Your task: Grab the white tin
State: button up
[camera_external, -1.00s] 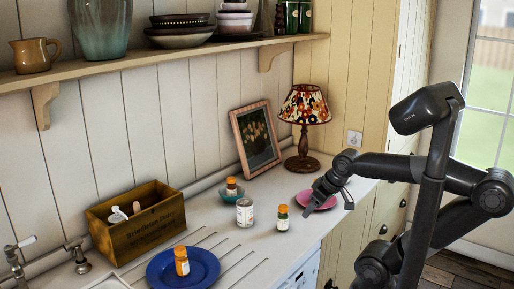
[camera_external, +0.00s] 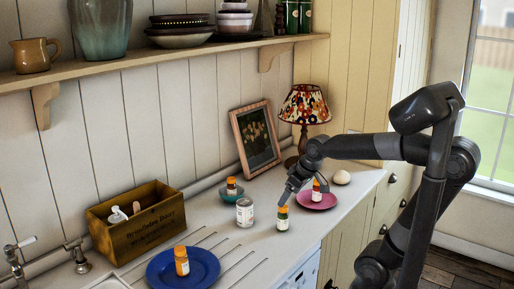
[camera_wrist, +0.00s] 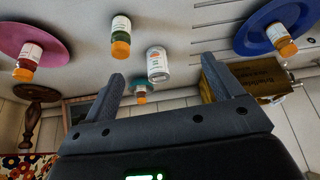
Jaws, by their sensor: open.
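The white tin (camera_external: 244,212), a small pale cylinder with a printed label, stands upright on the counter between the teal bowl and a green-labelled bottle. It also shows in the wrist view (camera_wrist: 157,64), just above and between my fingers in the picture. My gripper (camera_external: 287,199) is above the counter, to the right of the tin and close over the green-labelled bottle (camera_external: 282,219). In the wrist view my gripper (camera_wrist: 143,88) has its two fingers spread apart with nothing held. The tin is apart from the fingers.
Orange-capped bottles stand by the tin: one at the teal bowl (camera_external: 231,194), one on the pink plate (camera_external: 329,201), one on the blue plate (camera_external: 160,275). A wooden box (camera_external: 115,240) is at left. A picture frame (camera_external: 238,150) and lamp (camera_external: 304,103) stand behind.

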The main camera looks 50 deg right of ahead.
jog(key=w+d+f+n, duration=0.1)
jog(key=w+f, duration=0.1)
jog(key=w, duration=1)
jog(key=g, duration=0.1)
send_near(243, 202)
notch_tip(243, 202, down, 3)
jog(key=shift+w+d+r+n+y, duration=0.1)
jog(key=shift+w+r+n+y, duration=0.1)
jog(key=shift+r+n+y, duration=0.15)
jog(key=x, duration=0.5)
jog(key=shift+w+f, duration=0.15)
jog(key=shift+f, duration=0.1)
jog(key=shift+s+d+x, duration=0.15)
jog(key=shift+x, duration=1.25)
jog(key=shift+s+d+x, duration=0.1)
jog(key=shift+s+x, duration=0.05)
jog(key=shift+x, duration=1.2)
jog(key=shift+f, duration=0.15)
jog(key=c, duration=1.3)
